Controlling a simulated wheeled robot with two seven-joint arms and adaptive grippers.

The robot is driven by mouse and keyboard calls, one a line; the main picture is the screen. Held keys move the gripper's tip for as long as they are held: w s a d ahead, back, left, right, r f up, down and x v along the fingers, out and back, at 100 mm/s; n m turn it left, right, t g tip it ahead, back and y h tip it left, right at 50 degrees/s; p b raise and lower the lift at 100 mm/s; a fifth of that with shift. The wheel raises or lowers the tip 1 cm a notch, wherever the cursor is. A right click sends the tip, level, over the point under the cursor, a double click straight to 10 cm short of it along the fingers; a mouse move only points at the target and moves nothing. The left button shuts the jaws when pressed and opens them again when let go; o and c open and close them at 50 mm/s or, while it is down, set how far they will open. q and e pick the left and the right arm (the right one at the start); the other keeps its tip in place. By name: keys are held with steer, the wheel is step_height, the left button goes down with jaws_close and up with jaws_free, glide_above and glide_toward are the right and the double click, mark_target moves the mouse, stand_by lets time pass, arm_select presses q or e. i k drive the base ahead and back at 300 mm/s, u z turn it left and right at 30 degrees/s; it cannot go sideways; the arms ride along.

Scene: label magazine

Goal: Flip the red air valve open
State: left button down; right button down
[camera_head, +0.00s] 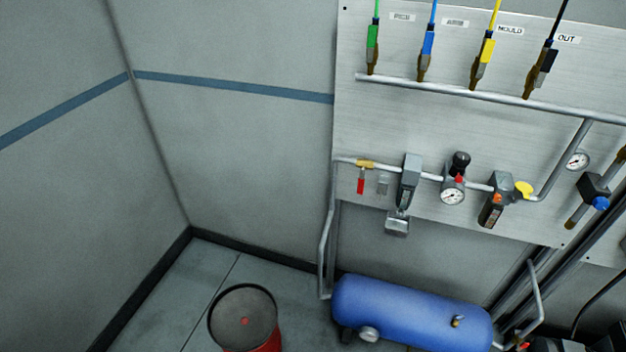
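The red air valve has a brass body (365,164) on the thin grey pipe at the left end of the metal wall panel. Its red handle (361,181) hangs straight down from the body, across the line of the pipe. Nothing touches the handle. Neither of my grippers shows in the head view, so I cannot see whether they are open or shut.
A blue tank (408,312) and a red drum (243,318) stand below.

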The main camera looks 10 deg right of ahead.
mark_target(360, 189)
steer(key=i, duration=1.1)
steer(key=z, duration=0.55)
